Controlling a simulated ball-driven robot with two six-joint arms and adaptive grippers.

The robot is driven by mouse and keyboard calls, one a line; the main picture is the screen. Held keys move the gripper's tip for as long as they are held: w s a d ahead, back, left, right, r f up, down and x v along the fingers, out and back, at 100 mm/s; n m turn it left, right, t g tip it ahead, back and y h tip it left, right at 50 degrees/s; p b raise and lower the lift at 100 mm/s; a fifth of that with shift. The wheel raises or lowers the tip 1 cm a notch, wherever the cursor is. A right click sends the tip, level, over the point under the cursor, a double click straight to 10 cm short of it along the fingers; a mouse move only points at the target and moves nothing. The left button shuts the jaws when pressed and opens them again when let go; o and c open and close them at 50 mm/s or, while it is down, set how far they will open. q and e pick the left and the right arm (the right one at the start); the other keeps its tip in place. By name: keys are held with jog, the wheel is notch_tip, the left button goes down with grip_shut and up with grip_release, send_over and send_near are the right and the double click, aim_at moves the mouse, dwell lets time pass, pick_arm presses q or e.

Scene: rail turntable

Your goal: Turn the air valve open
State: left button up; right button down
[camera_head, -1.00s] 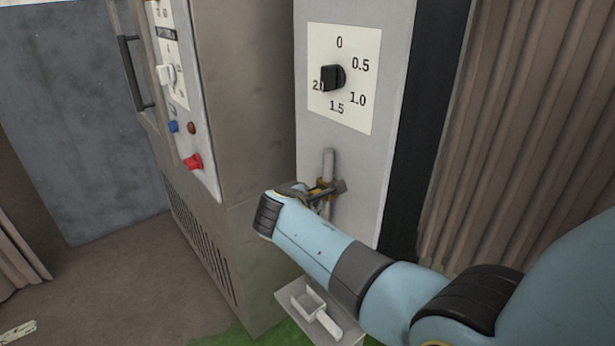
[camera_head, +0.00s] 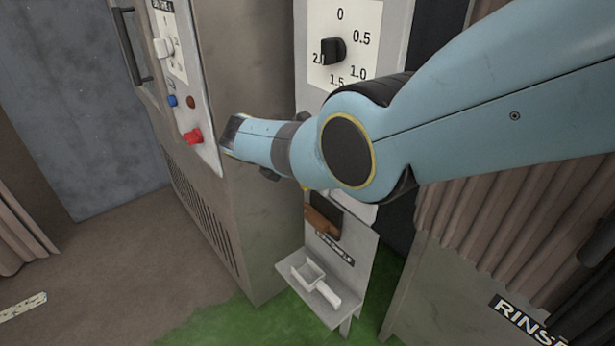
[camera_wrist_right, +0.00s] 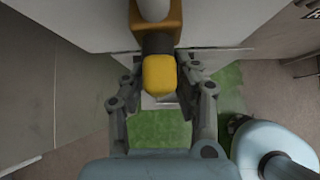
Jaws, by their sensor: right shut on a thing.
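The air valve shows in the right wrist view as an orange-brown body (camera_wrist_right: 158,22) on a pale pipe (camera_wrist_right: 153,9), with a yellow handle (camera_wrist_right: 159,73) sticking out toward the camera. My right gripper (camera_wrist_right: 160,80) is shut on the yellow handle, one finger on each side. In the head view my blue right arm hides the valve and the fingers. My left gripper is in neither view.
A black knob (camera_head: 333,51) on a numbered dial points near 2.0. Below the arm are a brown handle (camera_head: 322,221) and a white scoop (camera_head: 316,281) on a small shelf (camera_head: 340,312). A cabinet with a red button (camera_head: 193,137) stands left.

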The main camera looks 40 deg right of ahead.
jog(key=shift+w+r, duration=0.25)
dwell(0.4)
jog(key=c, duration=1.3)
grip_release()
jog(key=shift+o, duration=0.7)
jog(key=shift+f, duration=0.15)
jog(key=shift+s, duration=0.1)
jog(key=w+v, duration=0.1)
jog(key=v, duration=1.1)
jog(key=shift+s, duration=0.3)
